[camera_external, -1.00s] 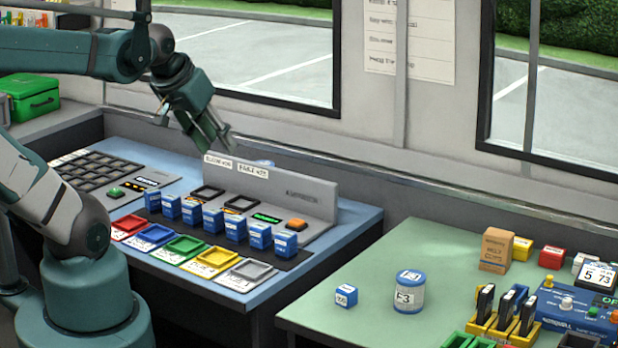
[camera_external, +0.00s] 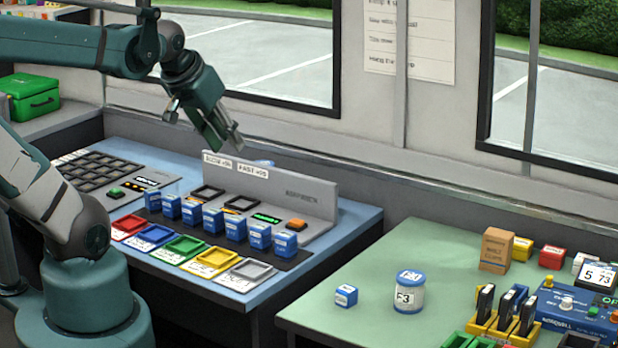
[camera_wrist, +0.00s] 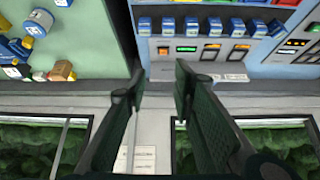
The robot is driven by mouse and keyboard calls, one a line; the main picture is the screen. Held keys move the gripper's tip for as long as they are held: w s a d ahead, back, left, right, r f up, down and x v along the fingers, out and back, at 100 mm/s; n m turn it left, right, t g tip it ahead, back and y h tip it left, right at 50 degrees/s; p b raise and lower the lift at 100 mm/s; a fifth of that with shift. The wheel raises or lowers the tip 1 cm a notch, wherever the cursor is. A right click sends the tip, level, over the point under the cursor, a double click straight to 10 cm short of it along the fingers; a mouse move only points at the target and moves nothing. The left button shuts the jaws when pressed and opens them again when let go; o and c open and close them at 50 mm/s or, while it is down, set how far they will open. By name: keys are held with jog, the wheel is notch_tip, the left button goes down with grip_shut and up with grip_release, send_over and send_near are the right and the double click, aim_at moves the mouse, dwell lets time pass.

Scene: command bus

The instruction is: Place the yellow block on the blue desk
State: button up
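The yellow block (camera_external: 522,248) sits at the back of the green desk (camera_external: 400,250), partly hidden by the brown box beside it. The blue desk (camera_external: 355,220) stands to the left of the green one, with a grey console and a row of blue blocks on it. The blue desk also shows at the upper right of the wrist view (camera_wrist: 262,62). My gripper (camera_external: 226,142) is in the air above the back of the blue desk, far left of the yellow block. In the wrist view its two fingers (camera_wrist: 158,84) are apart with nothing between them.
The grey console panel (camera_external: 290,185) stands upright below my gripper. Colored trays (camera_external: 213,260) line the blue desk's front. The green desk holds a brown box (camera_external: 495,250), a red block (camera_external: 552,257), a white-and-blue jar (camera_external: 410,292) and a small blue block (camera_external: 346,295). A gap separates the desks.

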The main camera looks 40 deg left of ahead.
jog(key=w+d+f+m+g+h+b, duration=0.1)
jog(key=w+d+f+m, duration=0.1)
jog(key=w+d, duration=0.45)
jog(key=w+d+f+m+b, duration=0.15)
jog(key=w+d, duration=0.25)
jog(key=d, duration=0.6)
jog(key=w+d+f+m+g+h, duration=0.1)
jog(key=w+d+f, duration=0.1)
jog(key=w+d, duration=0.55)
jog(key=d+f+m, duration=0.1)
jog(key=d+f, duration=0.4)
jog(key=d, duration=0.4)
jog(key=d+f+m+g+b, duration=0.1)
jog(key=d+f, duration=0.5)
jog(key=d, duration=0.4)
jog(key=s+d+f+m+h, duration=0.1)
jog(key=d+f, duration=0.4)
jog(key=d, duration=0.5)
jog(key=shift+d+f+m+g+b, duration=0.2)
jog(key=shift+d+m+g+b, duration=0.15)
jog(key=shift+m, duration=0.2)
jog(key=shift+a, duration=0.1)
jog(key=shift+x, duration=1.25)
jog(key=shift+f+b, duration=0.1)
jog(key=shift+b, duration=0.2)
